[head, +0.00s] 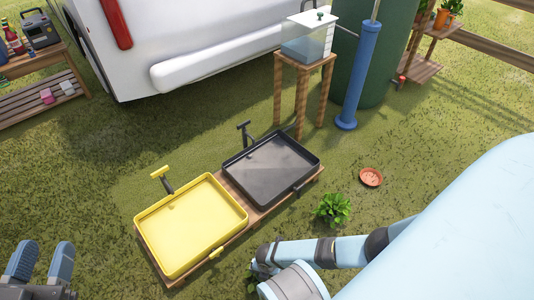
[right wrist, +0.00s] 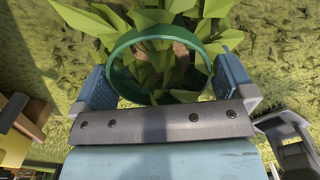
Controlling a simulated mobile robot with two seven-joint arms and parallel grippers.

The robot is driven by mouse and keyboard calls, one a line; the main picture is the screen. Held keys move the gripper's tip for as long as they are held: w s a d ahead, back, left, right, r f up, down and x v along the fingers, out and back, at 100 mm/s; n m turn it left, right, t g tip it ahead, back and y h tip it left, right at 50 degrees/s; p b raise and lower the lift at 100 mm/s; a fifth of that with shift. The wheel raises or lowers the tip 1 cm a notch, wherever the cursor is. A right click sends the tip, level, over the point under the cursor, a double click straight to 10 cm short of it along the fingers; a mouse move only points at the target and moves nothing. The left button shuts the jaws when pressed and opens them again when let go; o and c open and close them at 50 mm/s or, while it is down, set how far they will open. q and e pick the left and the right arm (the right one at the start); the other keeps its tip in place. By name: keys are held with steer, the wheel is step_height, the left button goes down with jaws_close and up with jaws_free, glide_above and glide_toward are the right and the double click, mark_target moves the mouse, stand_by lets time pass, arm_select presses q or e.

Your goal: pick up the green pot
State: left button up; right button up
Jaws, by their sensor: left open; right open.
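The green pot (right wrist: 121,82) shows in the right wrist view as a round green rim with a leafy plant (right wrist: 155,25) rising from it. My right gripper (right wrist: 166,82) is open, with its blue fingers on either side of the pot. I cannot tell whether they touch it. In the head view some leaves (head: 251,277) show beside my right arm, which hides the pot and the right gripper there. My left gripper (head: 42,265) is open and empty at the lower left, away from the pot.
A yellow tray (head: 239,228) and a black tray (head: 310,172) sit on a low wooden stand. Another leafy plant (head: 332,208) and a terracotta saucer (head: 371,177) are on the grass to the right. A wooden stand (head: 302,93) holds a clear tank (head: 307,45) behind.

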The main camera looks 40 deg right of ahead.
steer(key=c, duration=0.8)
steer(key=shift+r, duration=0.2)
